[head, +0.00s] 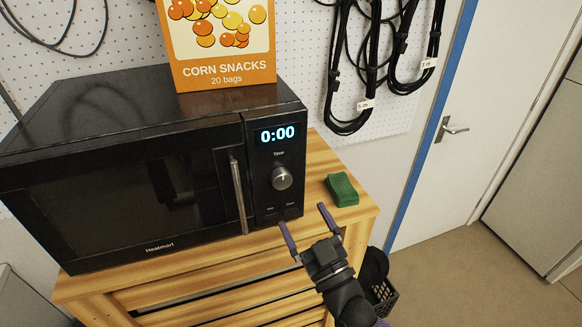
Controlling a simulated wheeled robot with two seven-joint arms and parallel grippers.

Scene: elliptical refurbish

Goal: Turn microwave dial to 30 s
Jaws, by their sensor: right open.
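The black microwave (120,150) stands on a wooden cabinet, with its door shut. Its display (277,134) reads 0:00 in light blue digits. The round silver dial (282,178) is below the display, under a small "Time" label, on the panel right of the door handle (239,195). My right gripper (304,229) is in front of and below the dial, to its lower right, with its two purple fingers spread apart. It is empty and apart from the dial. My left gripper is not in view.
A green block (342,190) lies on the wooden cabinet top (352,215), right of the microwave. An orange corn snacks box (222,75) stands on the microwave. Black cables (352,70) hang on the pegboard. A dark basket (383,296) is on the floor near my right arm.

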